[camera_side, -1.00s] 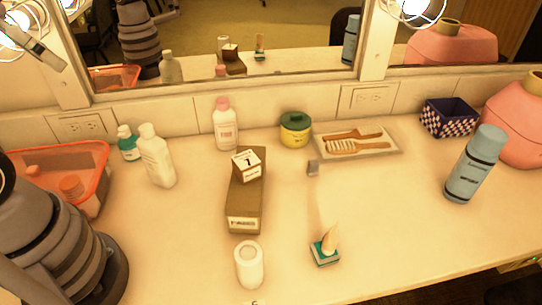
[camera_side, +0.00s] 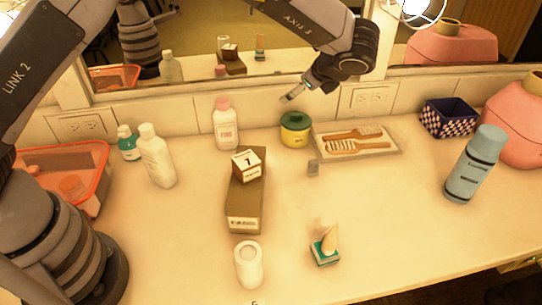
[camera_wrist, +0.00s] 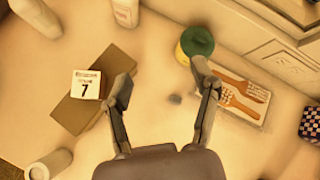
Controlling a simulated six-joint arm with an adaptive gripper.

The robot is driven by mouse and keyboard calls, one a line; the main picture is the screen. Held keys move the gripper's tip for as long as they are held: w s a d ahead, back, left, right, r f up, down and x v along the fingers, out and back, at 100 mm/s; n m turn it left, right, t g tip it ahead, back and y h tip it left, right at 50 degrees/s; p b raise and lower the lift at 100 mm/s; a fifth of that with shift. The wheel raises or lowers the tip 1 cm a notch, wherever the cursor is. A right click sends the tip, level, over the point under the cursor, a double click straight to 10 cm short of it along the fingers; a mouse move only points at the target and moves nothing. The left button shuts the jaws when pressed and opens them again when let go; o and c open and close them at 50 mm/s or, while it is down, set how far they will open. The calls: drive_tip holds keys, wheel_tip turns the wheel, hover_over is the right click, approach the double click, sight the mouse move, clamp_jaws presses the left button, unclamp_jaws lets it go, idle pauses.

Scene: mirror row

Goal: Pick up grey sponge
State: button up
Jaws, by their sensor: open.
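The grey sponge (camera_side: 313,168) is a small grey block on the pale counter, just in front of the tray with brushes. In the wrist view the sponge (camera_wrist: 175,99) shows as a small dark patch between the two fingers, on the bare counter below. My gripper (camera_side: 291,96) is high above the counter, near the mirror's lower edge, and apart from the sponge. In the wrist view my gripper (camera_wrist: 164,76) has its fingers spread wide with nothing between them.
A brown box (camera_side: 246,205) with a calendar cube (camera_side: 247,165) stands left of the sponge. A green-lidded jar (camera_side: 295,129) and a brush tray (camera_side: 392,152) are behind it. A teal block with a cream wedge (camera_side: 325,248) is in front.

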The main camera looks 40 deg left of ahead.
drive_tip(key=d+f+m+t+y, duration=0.15)
drive_tip(key=d+f+m, duration=0.25)
drive_tip(key=d+f, duration=0.45)
drive_tip(key=m+t, duration=0.3)
drive_tip(key=m, duration=0.1)
approach(315, 164)
drive_tip(key=v, duration=0.2)
drive_tip(key=shift+s+d+y, duration=0.1)
drive_tip(key=shift+d+y, duration=0.15)
drive_tip(key=shift+d, duration=0.15)
drive_tip(key=shift+a+f, duration=0.2)
drive_tip(key=shift+f, duration=0.1)
drive_tip(key=x, duration=1.3)
drive_tip(key=shift+w, duration=0.2)
drive_tip(key=shift+r, duration=0.1)
drive_tip(key=c, duration=1)
drive_tip(key=shift+c, duration=0.2)
